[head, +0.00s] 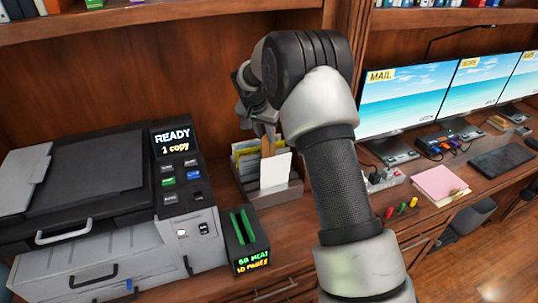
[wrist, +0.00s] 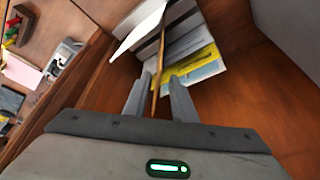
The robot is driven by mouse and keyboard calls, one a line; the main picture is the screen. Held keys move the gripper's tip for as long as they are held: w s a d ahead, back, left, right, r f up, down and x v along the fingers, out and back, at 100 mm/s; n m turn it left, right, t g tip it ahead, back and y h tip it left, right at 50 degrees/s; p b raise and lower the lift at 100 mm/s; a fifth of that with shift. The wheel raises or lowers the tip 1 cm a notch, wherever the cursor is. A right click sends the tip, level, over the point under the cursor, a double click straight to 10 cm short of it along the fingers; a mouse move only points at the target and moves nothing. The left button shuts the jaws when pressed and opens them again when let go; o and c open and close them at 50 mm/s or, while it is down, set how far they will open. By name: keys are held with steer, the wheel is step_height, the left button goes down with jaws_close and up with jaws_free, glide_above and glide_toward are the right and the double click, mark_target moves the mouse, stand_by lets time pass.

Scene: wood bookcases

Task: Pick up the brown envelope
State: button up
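The brown envelope (wrist: 158,68) shows nearly edge-on in the wrist view, as a thin brown strip between my two fingers. In the head view the brown envelope (head: 267,147) stands upright in a grey paper holder (head: 284,194), partly behind a white card (head: 275,171). My gripper (wrist: 160,82) is open, with one finger on each side of the envelope and a visible gap to each. In the head view my gripper (head: 264,130) is at the envelope's top, partly hidden by my arm.
Yellow and pale papers (head: 243,158) stand in the holder beside the envelope. A printer (head: 110,200) is to the left, and a small dark box with green slots (head: 246,240) is in front. Monitors (head: 405,100) and a pink notepad (head: 440,185) are on the desk to the right.

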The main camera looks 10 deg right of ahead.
mark_target(269, 145)
steer(key=p+x, duration=0.1)
steer(key=x, duration=0.4)
steer(key=shift+d+f, duration=0.15)
steer(key=shift+d, duration=0.1)
steer(key=shift+s, duration=0.1)
jaws_close()
